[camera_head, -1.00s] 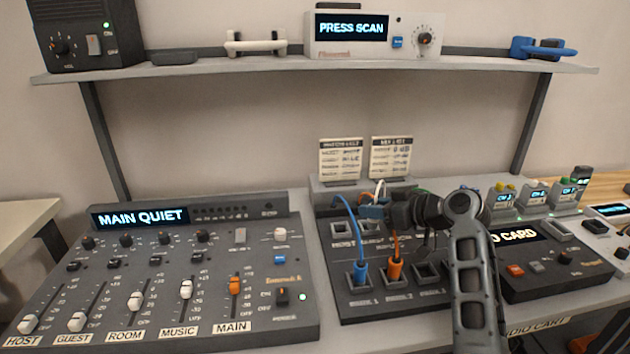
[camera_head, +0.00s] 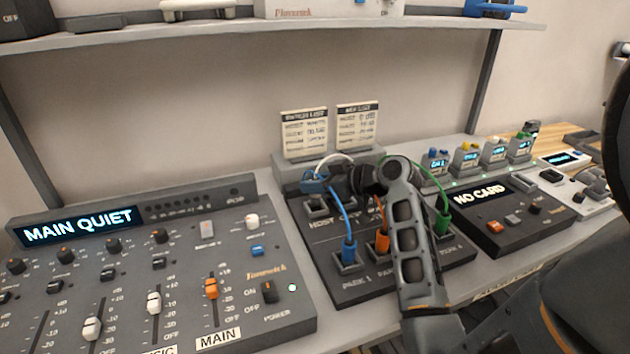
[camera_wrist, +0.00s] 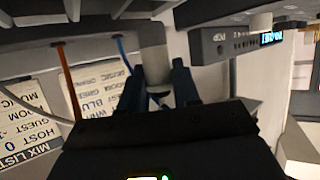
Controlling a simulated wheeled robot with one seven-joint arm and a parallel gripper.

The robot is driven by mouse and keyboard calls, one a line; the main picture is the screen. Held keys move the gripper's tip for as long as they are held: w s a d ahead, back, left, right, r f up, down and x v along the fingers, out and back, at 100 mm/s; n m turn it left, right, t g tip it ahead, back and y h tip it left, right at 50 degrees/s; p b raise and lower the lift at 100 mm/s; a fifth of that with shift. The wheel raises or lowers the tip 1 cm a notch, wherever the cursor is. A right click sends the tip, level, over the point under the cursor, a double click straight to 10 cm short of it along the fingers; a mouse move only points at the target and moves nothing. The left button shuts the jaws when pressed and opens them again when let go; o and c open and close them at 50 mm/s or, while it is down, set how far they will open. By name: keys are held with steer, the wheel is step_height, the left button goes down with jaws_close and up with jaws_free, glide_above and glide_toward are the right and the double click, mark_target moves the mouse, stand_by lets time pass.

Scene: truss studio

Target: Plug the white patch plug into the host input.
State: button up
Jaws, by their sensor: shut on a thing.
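My gripper (camera_head: 315,183) is at the back left of the dark patch panel (camera_head: 365,292), over the host input (camera_head: 317,205), whose label reads HOST. In the wrist view, its dark blue fingers (camera_wrist: 157,85) are shut on the white patch plug (camera_wrist: 153,62). The plug's far end meets the panel's edge in that view; I cannot tell whether it is seated in the socket. A white cord (camera_head: 334,159) arches over the gripper in the head view, where the fingers hide the plug body.
Blue (camera_head: 349,250), orange (camera_head: 382,240) and green (camera_head: 442,222) plugs stand in the front row of the panel. Two list cards (camera_head: 305,134) stand behind. The mixer (camera_head: 180,270) is left, the card unit (camera_head: 495,212) right. A shelf (camera_head: 250,28) hangs above.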

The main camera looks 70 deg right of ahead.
steer(key=shift+f+b, duration=0.4)
steer(key=shift+f, duration=0.5)
steer(key=shift+s+f+b, duration=0.1)
steer(key=shift+f+b, duration=0.4)
steer(key=shift+f, duration=0.05)
stand_by(0.9)
steer(key=o, duration=0.7)
steer(key=shift+o, duration=0.2)
steer(key=shift+s+r, duration=0.1)
steer(key=p+v, duration=0.4)
steer(key=v, duration=0.6)
steer(key=shift+s+r, duration=0.2)
steer(key=shift+s, duration=0.15)
steer(key=shift+a, duration=0.1)
